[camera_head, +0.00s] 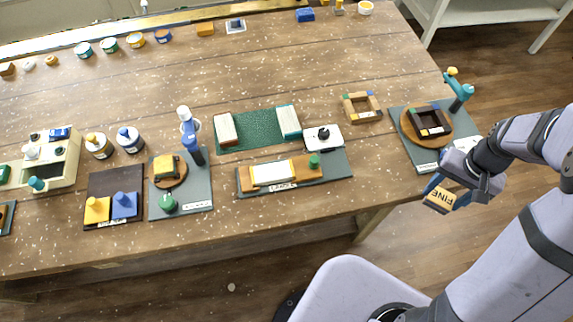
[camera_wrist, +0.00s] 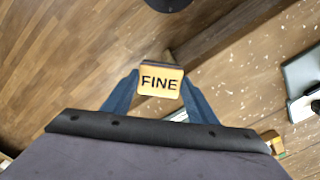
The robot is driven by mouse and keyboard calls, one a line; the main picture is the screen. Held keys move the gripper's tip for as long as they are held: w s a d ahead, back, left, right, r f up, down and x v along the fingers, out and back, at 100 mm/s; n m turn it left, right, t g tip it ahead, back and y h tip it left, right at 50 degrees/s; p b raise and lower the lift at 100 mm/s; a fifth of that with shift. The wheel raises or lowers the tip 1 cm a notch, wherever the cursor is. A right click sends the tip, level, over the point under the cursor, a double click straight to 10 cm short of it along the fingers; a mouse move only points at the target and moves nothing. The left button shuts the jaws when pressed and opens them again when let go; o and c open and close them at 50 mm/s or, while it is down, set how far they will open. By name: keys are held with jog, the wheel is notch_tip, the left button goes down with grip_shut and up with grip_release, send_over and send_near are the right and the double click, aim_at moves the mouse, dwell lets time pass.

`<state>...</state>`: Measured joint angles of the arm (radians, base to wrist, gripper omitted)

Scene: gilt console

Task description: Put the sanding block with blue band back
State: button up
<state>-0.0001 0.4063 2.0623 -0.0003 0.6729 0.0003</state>
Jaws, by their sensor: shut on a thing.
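My gripper (camera_head: 441,190) is shut on a tan block marked FINE (camera_head: 437,203), held out past the table's front edge at the right, above the floor. In the wrist view the block (camera_wrist: 160,83) sits between the blue fingers of my gripper (camera_wrist: 160,75), its FINE face towards the camera. A dark strip shows along its far edge; I cannot make out a blue band on it. A green mat (camera_head: 258,131) at mid-table carries two pale-topped blocks, one with brownish sides (camera_head: 226,128) and one with teal sides (camera_head: 289,121).
A grey board (camera_head: 407,158) with a round wooden base, dark square frame and teal upright stands near my gripper. A long dark tray (camera_head: 331,175) with wooden pieces lies mid-front. A small wooden frame (camera_head: 361,107) stands between them. Several jars line the back.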

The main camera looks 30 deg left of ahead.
jog(key=shift+w+a+r, duration=0.15)
jog(key=shift+w+a, duration=0.1)
jog(key=shift+a, duration=0.2)
jog(key=a+r+n+b, duration=0.2)
jog(key=a+r+n, duration=0.3)
jog(key=a, duration=0.5)
jog(key=a+r+n+b, duration=0.3)
jog(key=a+r+n, duration=0.15)
jog(key=a, duration=0.55)
jog(key=shift+m, duration=0.25)
jog(key=shift+w+d+f+p, duration=0.15)
jog(key=shift+f+p, duration=0.7)
jog(key=shift+f, duration=1.65)
jog(key=shift+w+a+f+p, duration=0.2)
jog(key=shift+f+p, duration=0.6)
jog(key=shift+f, duration=1.65)
jog(key=shift+f, duration=0.15)
jog(key=o, duration=1.1)
